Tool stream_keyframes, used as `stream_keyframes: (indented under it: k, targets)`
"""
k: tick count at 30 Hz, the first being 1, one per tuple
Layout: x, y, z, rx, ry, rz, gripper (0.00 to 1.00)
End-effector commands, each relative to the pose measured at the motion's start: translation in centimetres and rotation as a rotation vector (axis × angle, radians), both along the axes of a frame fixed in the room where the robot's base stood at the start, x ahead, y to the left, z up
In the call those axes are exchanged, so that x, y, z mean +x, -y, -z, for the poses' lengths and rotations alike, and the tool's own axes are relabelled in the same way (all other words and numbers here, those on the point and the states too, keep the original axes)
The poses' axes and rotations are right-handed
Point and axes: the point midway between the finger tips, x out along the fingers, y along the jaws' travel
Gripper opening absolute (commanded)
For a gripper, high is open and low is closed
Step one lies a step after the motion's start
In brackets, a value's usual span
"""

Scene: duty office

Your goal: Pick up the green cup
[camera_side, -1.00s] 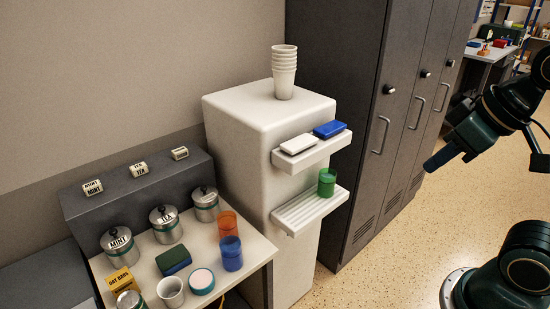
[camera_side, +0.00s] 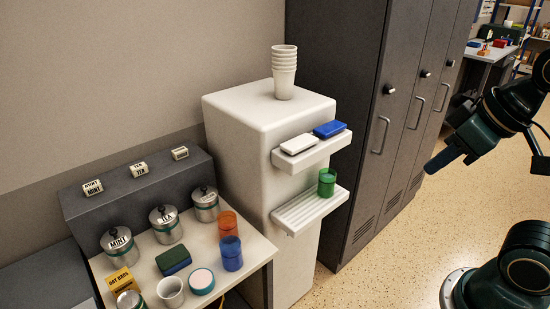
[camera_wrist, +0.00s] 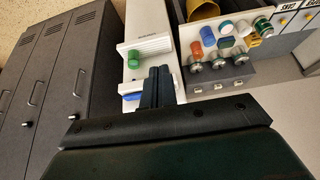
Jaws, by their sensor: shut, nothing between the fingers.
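The green cup (camera_side: 327,182) stands upright on the lower slatted ledge (camera_side: 290,222) of the white dispenser block. It also shows in the wrist view (camera_wrist: 134,56), just beyond and left of my fingertips. In the side view my gripper (camera_side: 430,168) is at the right, in front of the dark lockers, with a clear gap between it and the cup. In the wrist view the two dark fingers of my gripper (camera_wrist: 159,70) are together, with nothing held.
The upper ledge above the cup holds a white block (camera_side: 299,144) and a blue block (camera_side: 329,129). Stacked paper cups (camera_side: 284,72) top the dispenser. A table at left holds canisters, an orange cup (camera_side: 228,223) and a blue cup (camera_side: 231,253). Dark lockers (camera_side: 375,110) stand behind.

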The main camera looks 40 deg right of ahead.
Motion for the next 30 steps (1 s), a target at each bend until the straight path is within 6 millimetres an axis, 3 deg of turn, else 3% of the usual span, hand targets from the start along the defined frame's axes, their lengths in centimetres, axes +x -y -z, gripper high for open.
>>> stream_keyframes:
  k: [14,26,30]
  targets:
    - [0.00,0.00,0.00,0.000,0.000,0.000,0.00]
    - [0.00,0.00,0.00,0.000,0.000,0.000,0.75]
    - [0.00,0.00,0.00,0.000,0.000,0.000,0.76]
